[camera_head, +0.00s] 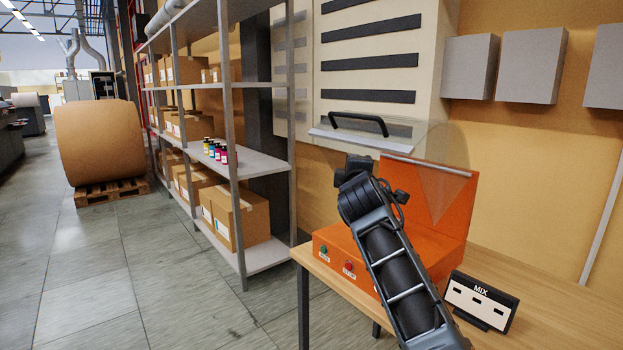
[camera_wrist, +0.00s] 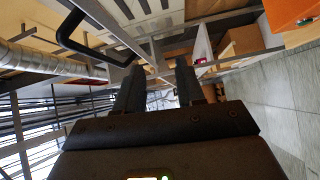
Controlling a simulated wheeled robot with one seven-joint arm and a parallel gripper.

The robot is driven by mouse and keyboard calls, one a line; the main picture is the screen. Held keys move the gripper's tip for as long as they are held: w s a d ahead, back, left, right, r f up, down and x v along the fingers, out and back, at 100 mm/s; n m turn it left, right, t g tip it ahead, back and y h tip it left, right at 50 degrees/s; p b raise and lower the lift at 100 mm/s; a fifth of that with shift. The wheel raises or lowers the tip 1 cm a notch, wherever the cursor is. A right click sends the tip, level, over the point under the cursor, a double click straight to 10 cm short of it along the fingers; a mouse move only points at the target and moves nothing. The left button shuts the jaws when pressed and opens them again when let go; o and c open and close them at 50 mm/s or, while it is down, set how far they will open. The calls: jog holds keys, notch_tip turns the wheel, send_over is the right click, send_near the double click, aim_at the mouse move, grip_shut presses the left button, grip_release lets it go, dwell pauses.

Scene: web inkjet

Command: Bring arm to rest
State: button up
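My arm (camera_head: 395,270) rises from the lower right in the head view, in front of an orange machine (camera_head: 440,200). My gripper (camera_head: 352,172) is at its upper end, below the black handle (camera_head: 357,123) of the machine's raised clear lid (camera_head: 420,150). In the wrist view the two dark fingers of my gripper (camera_wrist: 158,75) stand apart with nothing seen between them. The handle (camera_wrist: 72,38) is to the left of the fingers there, outside them. The fingertips are hard to make out in the head view.
The machine is on a wooden table (camera_head: 545,300) with a MIX sign holder (camera_head: 481,300). A metal shelf (camera_head: 262,165) to the left holds cartons (camera_head: 236,215) and small coloured bottles (camera_head: 220,152). A large brown roll (camera_head: 98,142) stands on a pallet. Floor (camera_head: 100,270) at left is clear.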

jog(key=s+f+m+g+y, duration=0.1)
jog(key=s+f, duration=0.6)
jog(key=f, duration=0.3)
jog(key=s+f+m+y, duration=0.1)
jog(key=s+f+m, duration=0.1)
jog(key=s+f, duration=0.65)
jog(key=s+d+f+m+g, duration=0.1)
jog(key=s+d+f+m, duration=0.1)
jog(key=s+f, duration=0.65)
jog(key=s+d+f+m, duration=0.15)
jog(key=s+f, duration=0.35)
jog(key=s, duration=0.6)
jog(key=s+d+m, duration=0.3)
jog(key=s+m, duration=0.2)
jog(key=s, duration=1.7)
jog(key=s+d+r+m, duration=0.1)
jog(key=s+r+m, duration=0.1)
jog(key=s+r, duration=0.3)
jog(key=s+d+r+m+g, duration=0.1)
jog(key=s+r+m, duration=0.1)
jog(key=s+r, duration=0.4)
jog(key=s, duration=0.3)
jog(key=shift+s+d, duration=0.2)
jog(key=shift+d, duration=0.15)
jog(key=shift+m, duration=0.25)
